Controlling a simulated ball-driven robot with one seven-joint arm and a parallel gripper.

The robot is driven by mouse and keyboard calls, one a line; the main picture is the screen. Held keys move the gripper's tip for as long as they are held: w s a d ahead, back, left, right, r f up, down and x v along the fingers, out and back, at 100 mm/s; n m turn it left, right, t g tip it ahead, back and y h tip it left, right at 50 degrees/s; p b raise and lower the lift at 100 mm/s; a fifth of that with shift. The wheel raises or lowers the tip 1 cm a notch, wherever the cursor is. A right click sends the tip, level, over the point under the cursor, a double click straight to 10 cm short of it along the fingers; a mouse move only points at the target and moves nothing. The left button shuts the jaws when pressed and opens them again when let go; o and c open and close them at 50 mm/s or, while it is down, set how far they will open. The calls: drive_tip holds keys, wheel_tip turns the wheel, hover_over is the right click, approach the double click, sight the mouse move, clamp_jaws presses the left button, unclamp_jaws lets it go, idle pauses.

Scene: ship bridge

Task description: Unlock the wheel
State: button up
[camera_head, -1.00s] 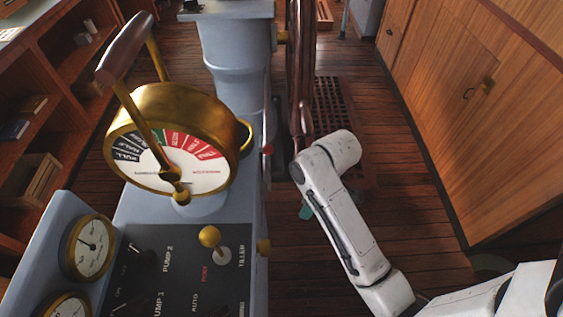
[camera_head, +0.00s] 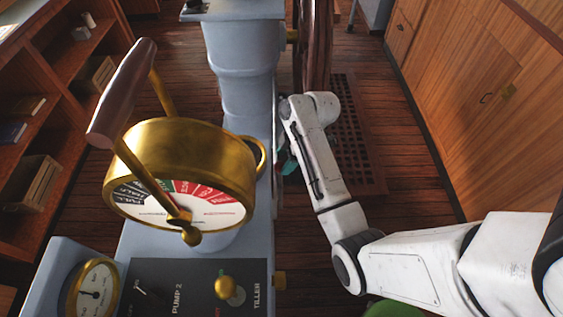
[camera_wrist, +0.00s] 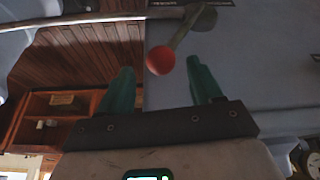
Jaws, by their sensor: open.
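In the wrist view, a red ball knob (camera_wrist: 160,60) sits on the end of a short, thin lever (camera_wrist: 184,32) on the blue-grey console side. My gripper (camera_wrist: 161,80) is open, with its teal fingers on either side of the knob in the picture. I cannot tell whether they touch it. In the head view, only a bit of my gripper (camera_head: 287,162) shows, beside the console, and the knob is hidden behind my arm. The dark wooden wheel (camera_head: 316,45) stands upright beyond my arm, partly cut off by the top edge.
A brass engine telegraph (camera_head: 180,150) with a long handle stands on the console left of my arm. A control panel (camera_head: 190,290) lies before it. Wooden cabinets (camera_head: 480,110) line the right side. A floor grating (camera_head: 355,140) lies by the wheel, and open floor lies between.

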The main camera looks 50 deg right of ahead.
sight(280, 187)
drive_tip(key=shift+x, duration=1.45)
clamp_jaws()
